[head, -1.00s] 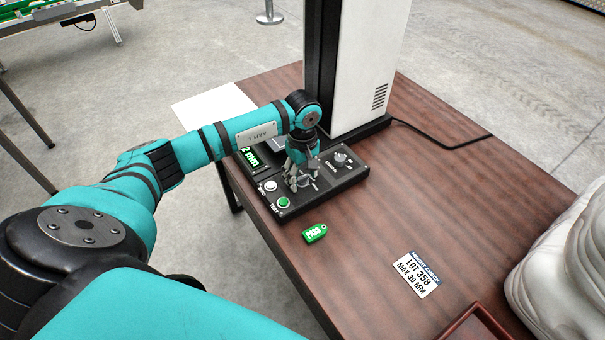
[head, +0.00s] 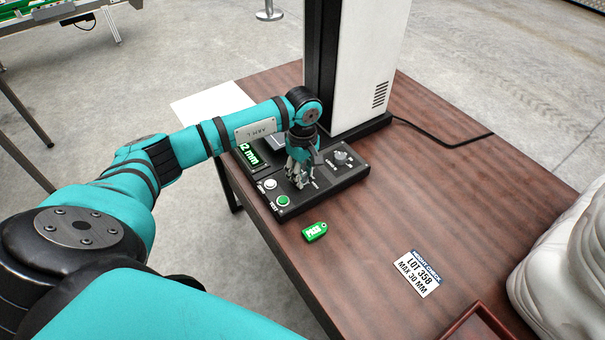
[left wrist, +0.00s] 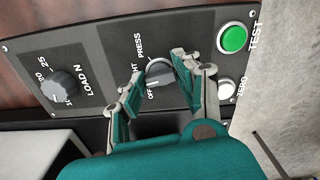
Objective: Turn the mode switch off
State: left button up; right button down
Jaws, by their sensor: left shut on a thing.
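The mode switch (left wrist: 159,72) is a round dark knob on the black control panel, with OFF, a partly hidden HEIGHT label and PRESS printed around it. In the left wrist view a pale mark on the knob lies on the side of the OFF label; its exact setting is hard to tell. My left gripper (head: 298,178) reaches down onto the panel (head: 330,184) and is shut on the knob, one finger on each side. The fingers also show in the left wrist view (left wrist: 157,70). In the head view they hide the knob. My right gripper is out of view.
The panel also has a green TEST button (left wrist: 233,38), a white ZERO button (left wrist: 226,88) and a LOAD N knob (left wrist: 63,85). A white column (head: 368,65) stands behind. A green PASS tag (head: 314,231) and lot label (head: 418,273) lie on the wooden table (head: 370,235).

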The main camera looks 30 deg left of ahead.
pick_arm(q)
jog(key=n+b, duration=0.1)
jog(key=n, duration=0.4)
jog(key=shift+w+f+b, duration=0.1)
jog(key=shift+b, duration=0.3)
jog(key=shift+n+b, duration=0.45)
jog(key=shift+n, duration=1.95)
jog(key=o, duration=1.1)
jog(key=shift+o, duration=0.2)
notch_tip(320, 180, up, 12)
